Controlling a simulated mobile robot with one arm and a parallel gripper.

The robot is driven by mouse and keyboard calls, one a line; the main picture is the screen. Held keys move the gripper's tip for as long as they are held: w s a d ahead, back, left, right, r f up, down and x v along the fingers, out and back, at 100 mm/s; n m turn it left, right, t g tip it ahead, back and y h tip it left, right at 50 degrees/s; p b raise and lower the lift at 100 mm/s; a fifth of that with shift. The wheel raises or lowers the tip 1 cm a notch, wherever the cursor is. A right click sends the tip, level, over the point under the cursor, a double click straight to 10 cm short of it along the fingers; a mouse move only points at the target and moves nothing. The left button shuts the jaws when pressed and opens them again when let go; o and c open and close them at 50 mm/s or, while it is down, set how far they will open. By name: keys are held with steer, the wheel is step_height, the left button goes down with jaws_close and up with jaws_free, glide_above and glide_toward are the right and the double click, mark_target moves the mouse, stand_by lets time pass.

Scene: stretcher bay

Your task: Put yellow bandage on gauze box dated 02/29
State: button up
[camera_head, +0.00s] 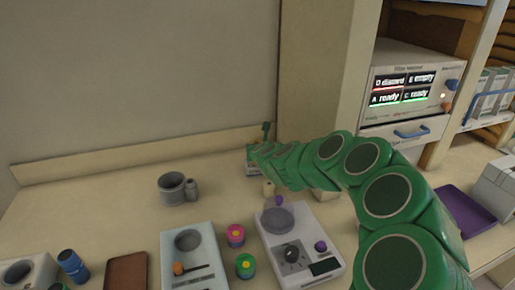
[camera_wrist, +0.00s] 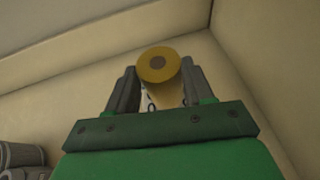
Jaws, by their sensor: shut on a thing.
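The yellow bandage (camera_wrist: 150,68) is a roll seen end-on in the wrist view, with a dark round core. My gripper (camera_wrist: 157,84) is shut on it, one dark finger on each side. In the head view my green arm reaches from the lower right to the back wall, and its far end hides the gripper and the bandage. A small white and green box (camera_head: 251,161) stands partly behind the arm's far end. I cannot read a date on it, so I cannot tell whether it is the gauze box dated 02/29.
A grey mug (camera_head: 172,189) stands at middle left. A white scale-like device (camera_head: 309,257), a tray device (camera_head: 190,262) and two small colourful jars (camera_head: 236,234) are in front. A labelled screen unit (camera_head: 408,85) and a purple tray (camera_head: 467,211) are at right. The counter's back left is clear.

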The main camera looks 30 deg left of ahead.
steer(key=shift+f, duration=0.1)
steer(key=o, duration=1)
steer(key=shift+o, duration=0.2)
steer(key=v, duration=1.2)
